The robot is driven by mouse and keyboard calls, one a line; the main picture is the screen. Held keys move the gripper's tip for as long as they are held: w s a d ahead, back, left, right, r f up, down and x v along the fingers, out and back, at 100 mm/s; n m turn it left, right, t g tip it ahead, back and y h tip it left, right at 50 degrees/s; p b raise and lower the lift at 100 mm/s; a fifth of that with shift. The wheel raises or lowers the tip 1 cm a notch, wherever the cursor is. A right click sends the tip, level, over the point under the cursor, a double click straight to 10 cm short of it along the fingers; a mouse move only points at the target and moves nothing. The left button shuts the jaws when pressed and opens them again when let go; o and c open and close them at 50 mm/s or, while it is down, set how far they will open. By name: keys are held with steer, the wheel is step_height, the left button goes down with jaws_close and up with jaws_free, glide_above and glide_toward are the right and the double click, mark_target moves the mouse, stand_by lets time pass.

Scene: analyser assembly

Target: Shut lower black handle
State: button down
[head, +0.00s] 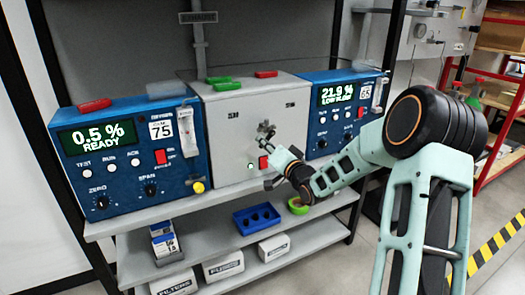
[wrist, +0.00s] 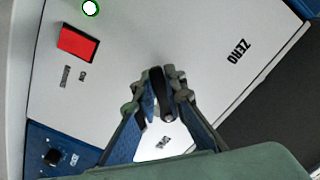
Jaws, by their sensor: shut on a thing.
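A black handle (wrist: 157,79) on the light grey front panel (wrist: 118,45) sits between my fingertips in the wrist view. My gripper (wrist: 160,95) is shut on it, one finger on each side. In the head view my gripper (head: 267,139) reaches the front of the middle grey cabinet (head: 229,134), and its fingers largely hide the handle. I cannot make out a second handle apart from the gripper. The handle's exact angle on the panel is unclear.
A red switch (head: 263,162) and a lit green lamp (head: 251,167) lie close by on the panel. Blue analysers stand left (head: 120,120) and right (head: 320,120). A blue tray (head: 241,223) and a green bowl (head: 297,207) rest below.

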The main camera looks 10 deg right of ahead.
steer(key=shift+w+d+f+n+b, duration=0.2)
steer(key=shift+d+n+b, duration=0.25)
steer(key=shift+n+b, duration=0.9)
steer(key=shift+w+d+f+n+b, duration=0.15)
steer(key=shift+d+n+b, duration=0.25)
steer(key=shift+n+b, duration=0.95)
steer(key=shift+w+d+f+n+b, duration=0.1)
steer(key=shift+d+f+n+b, duration=0.25)
steer(key=shift+n+b, duration=1)
steer(key=shift+d+r+n+p, duration=0.1)
steer(key=shift+d+n+p, duration=0.05)
steer(key=shift+n+p, duration=0.2)
steer(key=c, duration=2)
jaws_free()
steer(key=shift+o, duration=0.2)
steer(key=shift+s, duration=0.1)
steer(key=v, duration=1.2)
steer(key=shift+r, duration=0.2)
